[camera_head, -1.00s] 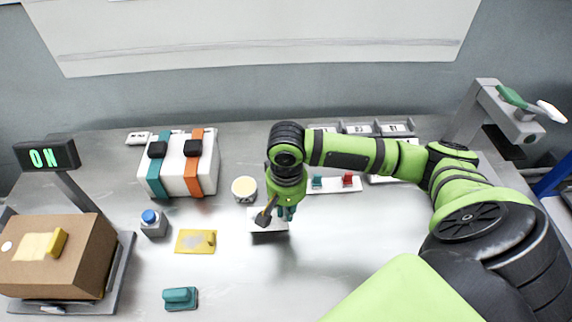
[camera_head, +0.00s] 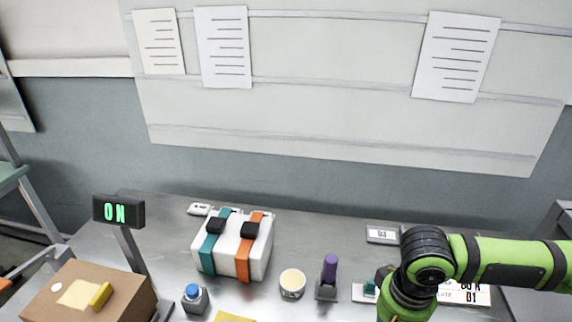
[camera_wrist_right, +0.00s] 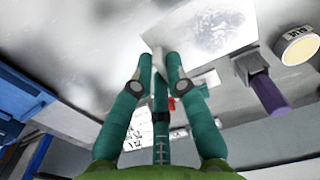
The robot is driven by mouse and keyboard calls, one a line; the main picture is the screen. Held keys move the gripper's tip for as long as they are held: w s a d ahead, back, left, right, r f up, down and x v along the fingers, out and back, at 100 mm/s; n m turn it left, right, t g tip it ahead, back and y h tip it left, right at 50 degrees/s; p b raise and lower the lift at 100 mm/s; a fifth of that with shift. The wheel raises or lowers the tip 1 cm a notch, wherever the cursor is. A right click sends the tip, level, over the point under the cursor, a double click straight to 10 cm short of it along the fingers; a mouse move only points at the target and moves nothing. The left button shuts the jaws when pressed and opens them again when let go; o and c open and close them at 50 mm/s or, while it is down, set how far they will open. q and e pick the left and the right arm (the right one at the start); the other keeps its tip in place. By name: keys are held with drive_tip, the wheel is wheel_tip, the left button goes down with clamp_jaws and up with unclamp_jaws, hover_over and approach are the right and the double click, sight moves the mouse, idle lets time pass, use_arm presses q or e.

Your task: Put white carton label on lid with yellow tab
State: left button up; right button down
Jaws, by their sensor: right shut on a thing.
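My right gripper (camera_wrist_right: 160,62) is shut on a small pale piece (camera_wrist_right: 157,64) in the right wrist view; its face is mostly hidden, so I cannot read it or be sure it is the label. In the head view my right wrist (camera_head: 407,300) is at the lower right, with the fingers out of frame. A brown carton (camera_head: 128,299) at the lower left has a yellow tab (camera_head: 101,295), a pale yellow patch and a white round spot on its top. A white carton (camera_head: 262,250) with teal and orange straps stands at the centre left. My left gripper is not in view.
A purple-handled grey block (camera_head: 328,290) and a round cream-topped tub (camera_head: 292,283) stand between the white carton and my arm. A blue-buttoned block (camera_head: 195,298) stands near the brown carton. An ON sign (camera_head: 118,212) rises behind that carton. A printed white card (camera_head: 478,295) shows beside my arm.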

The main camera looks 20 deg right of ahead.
drive_tip(key=w+a+n, duration=0.1)
drive_tip(key=w+a, duration=0.1)
drive_tip(key=w+a+r+n, duration=0.1)
drive_tip(key=w+a, duration=0.3)
drive_tip(key=w, duration=0.1)
drive_tip(key=shift+a+r+n, duration=0.2)
drive_tip(key=shift+r+n, duration=0.05)
drive_tip(key=shift+n, duration=0.15)
drive_tip(key=w+a+r+n, duration=0.3)
drive_tip(key=w+a, duration=0.1)
drive_tip(key=a, duration=0.1)
drive_tip(key=shift+w+r, duration=0.15)
drive_tip(key=shift+r, duration=0.2)
drive_tip(key=shift+a+f, duration=0.1)
drive_tip(key=shift+a, duration=0.05)
